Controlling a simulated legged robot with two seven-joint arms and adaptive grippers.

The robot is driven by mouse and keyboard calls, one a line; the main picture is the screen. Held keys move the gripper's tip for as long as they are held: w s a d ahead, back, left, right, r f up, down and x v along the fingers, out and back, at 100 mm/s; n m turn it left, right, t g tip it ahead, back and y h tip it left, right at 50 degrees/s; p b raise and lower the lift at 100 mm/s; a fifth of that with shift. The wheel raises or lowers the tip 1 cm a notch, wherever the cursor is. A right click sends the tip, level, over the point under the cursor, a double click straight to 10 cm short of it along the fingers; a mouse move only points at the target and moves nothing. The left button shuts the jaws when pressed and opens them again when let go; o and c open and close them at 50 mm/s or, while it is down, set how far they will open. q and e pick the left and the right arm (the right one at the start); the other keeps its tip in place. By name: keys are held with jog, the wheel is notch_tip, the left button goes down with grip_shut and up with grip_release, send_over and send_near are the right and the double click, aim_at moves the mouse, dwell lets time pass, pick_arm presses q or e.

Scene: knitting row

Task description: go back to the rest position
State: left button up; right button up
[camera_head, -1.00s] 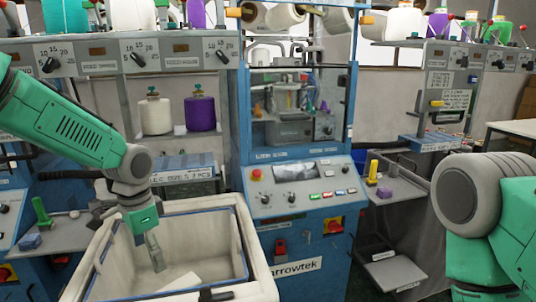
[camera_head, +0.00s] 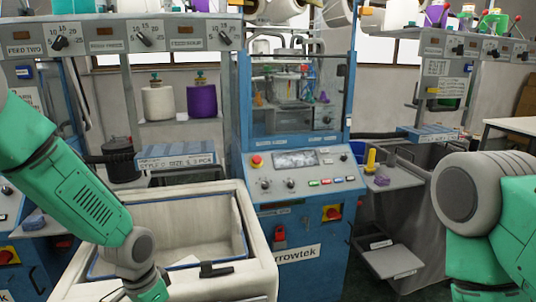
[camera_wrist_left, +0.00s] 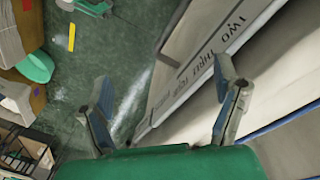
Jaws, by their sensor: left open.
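My left arm comes in from the left in the head view and hangs down in front of the bin's left side. Its gripper is below the picture's bottom edge there. In the left wrist view my left gripper (camera_wrist_left: 162,68) is open, its two fingers wide apart with nothing between them. A pale surface with printed words lies beyond the fingers, with green floor to its left. My right arm shows at the right edge of the head view. Its gripper is out of view.
A cream bin (camera_head: 255,245) with a blue inner rim stands in front of the blue machine (camera_head: 300,175). A pale flat piece (camera_head: 184,262) lies inside it. White (camera_head: 158,103) and purple (camera_head: 202,101) cones stand on a shelf behind. A side shelf (camera_head: 400,178) is at right.

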pick_arm(q)
jog(key=s+f+n+b, duration=0.3)
jog(key=s+f+b, duration=0.2)
jog(key=s+f, duration=0.9)
jog(key=s+a+f+n+y+b, duration=0.1)
jog(key=s+a+f+n+b, duration=0.2)
jog(key=s+f, duration=0.6)
jog(key=s+a+b, duration=0.2)
jog(key=s, duration=0.1)
jog(key=shift+s+a+f+t, duration=0.15)
jog(key=shift+a+f+t, duration=0.05)
jog(key=shift+f+t, duration=0.2)
jog(key=shift+d, duration=0.25)
